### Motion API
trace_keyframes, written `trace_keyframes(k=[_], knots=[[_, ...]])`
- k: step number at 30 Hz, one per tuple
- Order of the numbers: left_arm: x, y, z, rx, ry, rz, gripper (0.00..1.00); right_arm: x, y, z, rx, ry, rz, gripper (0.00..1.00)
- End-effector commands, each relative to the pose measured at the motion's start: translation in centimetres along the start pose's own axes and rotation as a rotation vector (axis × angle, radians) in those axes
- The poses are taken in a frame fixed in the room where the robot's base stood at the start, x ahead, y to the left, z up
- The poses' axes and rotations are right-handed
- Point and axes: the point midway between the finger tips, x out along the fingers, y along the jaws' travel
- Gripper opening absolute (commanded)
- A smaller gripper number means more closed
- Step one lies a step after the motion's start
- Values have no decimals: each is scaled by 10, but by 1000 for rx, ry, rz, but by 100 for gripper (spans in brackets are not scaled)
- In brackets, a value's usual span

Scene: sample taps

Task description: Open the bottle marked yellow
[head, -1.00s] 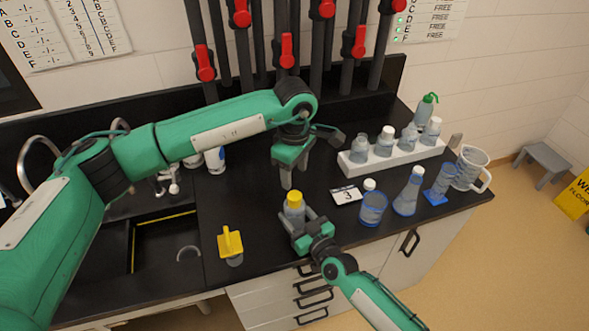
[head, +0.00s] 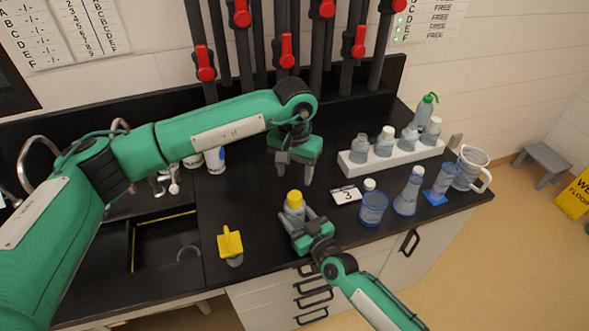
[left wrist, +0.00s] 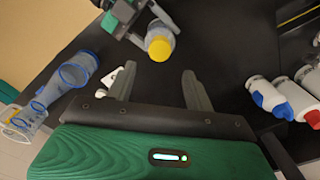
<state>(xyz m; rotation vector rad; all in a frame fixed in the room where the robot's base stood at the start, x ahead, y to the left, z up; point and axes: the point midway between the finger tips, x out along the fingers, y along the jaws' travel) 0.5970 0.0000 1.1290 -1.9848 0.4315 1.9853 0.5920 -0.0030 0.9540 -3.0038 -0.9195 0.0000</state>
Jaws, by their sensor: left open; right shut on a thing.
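The bottle marked yellow (head: 295,210) stands on the black bench with its yellow cap (head: 295,197) on. My right gripper (head: 302,225) is shut around its body from the front. My left gripper (head: 294,181) is open and empty, above and behind the bottle, fingers pointing down. In the left wrist view the yellow cap (left wrist: 159,48) lies beyond the open fingers of my left gripper (left wrist: 160,88), apart from them. The bottle's lower part is hidden behind my right gripper in the head view.
A white rack (head: 360,168) with several bottles is behind. A yellow-handled item (head: 230,243) is at left, near the sink (head: 165,240).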

Motion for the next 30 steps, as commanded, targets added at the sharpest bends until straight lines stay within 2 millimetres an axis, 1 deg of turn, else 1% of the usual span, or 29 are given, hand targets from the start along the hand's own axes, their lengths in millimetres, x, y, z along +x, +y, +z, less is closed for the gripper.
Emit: trace_keyframes(k=[5,8,15,18,24,30], knots=[[7,0,0,44,-2,1,53,0,0,1,0,-1,0,0],[18,0,0,46,-3,1,53,0,0,1,0,-1,0,0],[56,0,1,43,-3,1,53,0,0,0,0,-1,0,0],[68,0,0,43,-2,1,53,0,0,0,0,-1,0,0],[80,0,0,43,-1,0,53,0,0,0,0,-1,0,0],[80,0,0,43,0,0,53,0,0,0,0,-1,0,0]])
